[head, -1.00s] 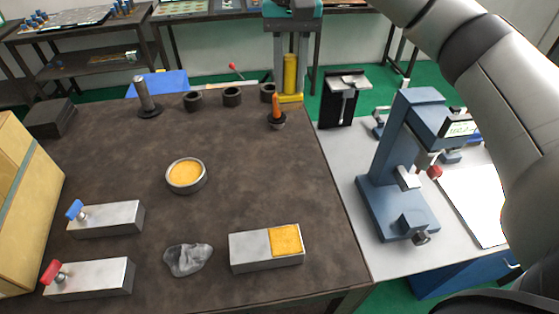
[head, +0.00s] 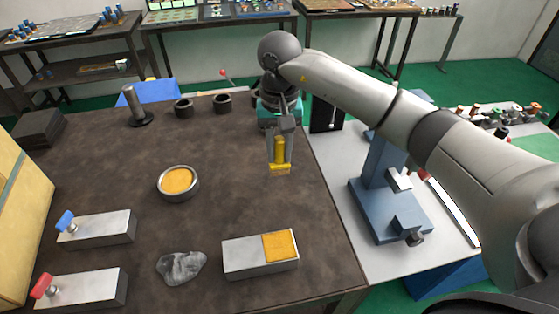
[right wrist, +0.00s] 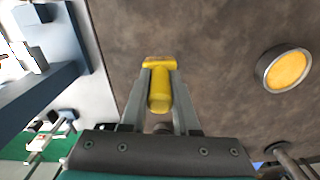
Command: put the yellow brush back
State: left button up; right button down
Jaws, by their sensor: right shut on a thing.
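My right gripper (head: 280,140) is shut on the yellow brush (head: 280,152) over the right part of the brown table. The brush points down, its wide yellow end lowest; I cannot tell how far above the table it is. In the right wrist view the brush (right wrist: 159,92) sits between the two grey fingers (right wrist: 160,98), its wide end just past the tips. Dark ring holders, a left one (head: 184,107) and a right one (head: 222,103), stand empty at the back of the table. My left gripper is not in view.
A round tin with yellow filling (head: 178,183), a metal block with a yellow patch (head: 245,258), a grey crumpled cloth (head: 182,267) and two knobbed metal blocks stand on the table (head: 215,215). A dark post (head: 136,107) stands at the back. A blue press (head: 385,190) stands right.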

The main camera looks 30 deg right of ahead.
aim_at(279, 162)
notch_tip(279, 162, down, 4)
jog(key=shift+r, duration=0.15)
jog(key=shift+f, duration=0.2)
jog(key=c, duration=0.7)
grip_release()
jog(key=shift+o, duration=0.2)
jog(key=shift+r, duration=0.15)
jog(key=shift+r, duration=0.25)
notch_tip(279, 162, up, 12)
jog(key=shift+f+b, duration=0.15)
jog(key=shift+b, duration=0.7)
